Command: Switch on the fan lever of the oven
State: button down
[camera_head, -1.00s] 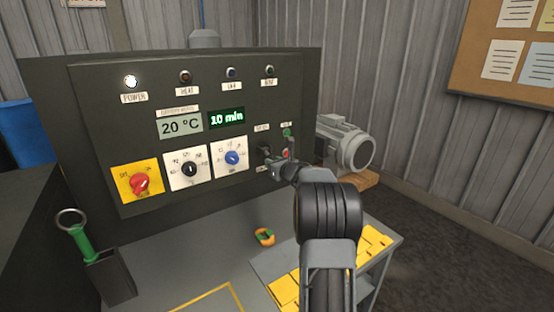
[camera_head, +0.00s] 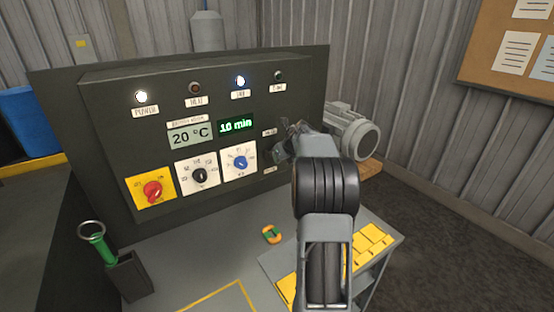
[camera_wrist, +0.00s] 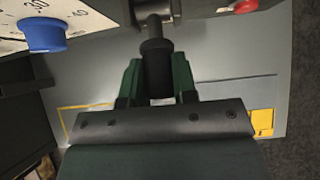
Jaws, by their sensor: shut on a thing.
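The dark oven control panel (camera_head: 112,138) fills the middle of the head view. Its fan lamp (camera_head: 241,80) is lit bluish white. My gripper (camera_head: 288,137) is at the panel's right side, in front of the fan lever, which it mostly hides in the head view. In the wrist view the lever's black handle (camera_wrist: 156,68) stands between my gripper's two green fingers (camera_wrist: 158,85), which are shut on it. The lever's base is at the top edge of that view, against the panel.
The power lamp (camera_head: 141,97) is lit; the heat lamp (camera_head: 195,88) is dark. A red knob (camera_head: 152,192), a black knob (camera_head: 199,175) and a blue knob (camera_head: 240,162) are left of my gripper. A grey motor (camera_head: 352,135) stands close on the right. A red button (camera_wrist: 243,6) is near the lever.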

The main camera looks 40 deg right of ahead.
jog(key=shift+w+r+g, duration=0.2)
jog(key=shift+r+g, duration=0.2)
jog(key=shift+g, duration=0.2)
jog(key=shift+r, duration=0.1)
jog(key=c, duration=0.9)
grip_release()
jog(key=b+v, duration=0.2)
jog(key=v, duration=1.1)
jog(key=shift+r, duration=0.4)
